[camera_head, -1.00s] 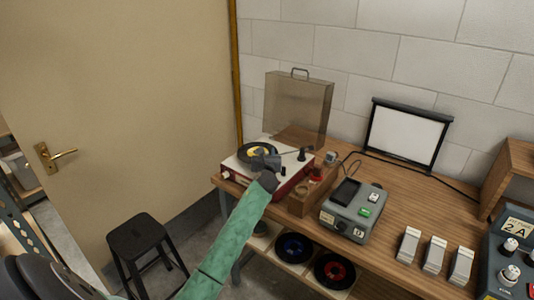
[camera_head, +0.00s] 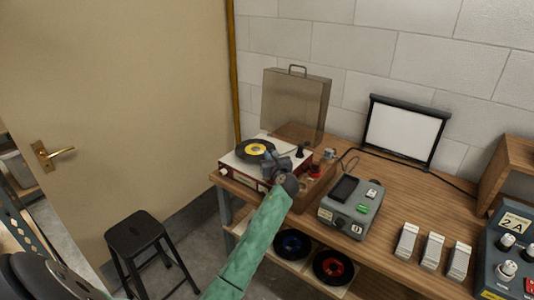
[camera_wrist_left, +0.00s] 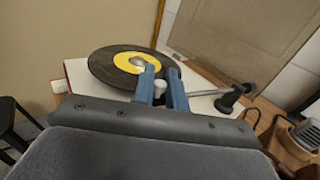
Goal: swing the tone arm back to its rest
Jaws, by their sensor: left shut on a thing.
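The record player (camera_head: 240,164) stands at the left end of the wooden bench with its lid open. A black record with a yellow label (camera_head: 256,150) lies on it, and this record also shows in the left wrist view (camera_wrist_left: 112,68). My left gripper (camera_head: 272,157) is over the right part of the player. In the left wrist view its two blue fingers (camera_wrist_left: 160,90) are shut on a small pale knob at the head end of the tone arm (camera_wrist_left: 208,92), beside the record's edge. The tone arm runs right to its black pivot (camera_wrist_left: 230,99). My right gripper is not in view.
A grey device (camera_head: 350,210) with a screen stands right of the player, with several white switch-like blocks (camera_head: 433,250) farther right. A black stool (camera_head: 138,237) stands on the floor. The door (camera_head: 120,110) is at left. A grey grilled object (camera_wrist_left: 303,133) sits near the pivot.

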